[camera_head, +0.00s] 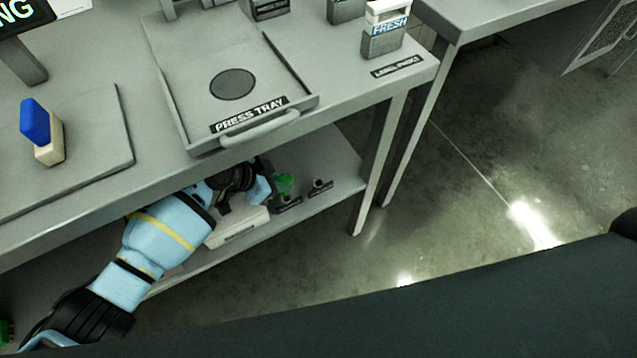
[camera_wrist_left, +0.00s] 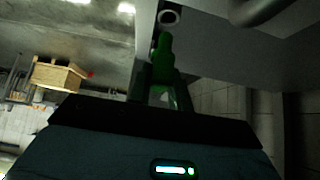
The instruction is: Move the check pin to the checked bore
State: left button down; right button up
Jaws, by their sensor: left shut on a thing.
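The green check pin (camera_head: 284,182) is at the lower shelf, just beyond my left gripper (camera_head: 268,188). In the left wrist view the green pin (camera_wrist_left: 163,57) stands between the fingers of my left gripper (camera_wrist_left: 161,88), which is shut on it. A small dark bore post (camera_head: 319,184) with a label stands on the shelf to the right of the pin. Another dark label (camera_head: 289,204) lies right below the pin; whether the pin sits in a bore there or above it I cannot tell. A pale ring (camera_wrist_left: 169,17) shows past the pin's tip in the left wrist view. My right gripper is out of view.
A white box (camera_head: 236,228) lies on the lower shelf (camera_head: 345,176) beside my left wrist. The tabletop above carries the press tray (camera_head: 200,85), its handle (camera_head: 260,131) overhanging the front edge. A blue and cream block (camera_head: 42,132) sits on a board at left.

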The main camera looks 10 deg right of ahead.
aim_at(288, 177)
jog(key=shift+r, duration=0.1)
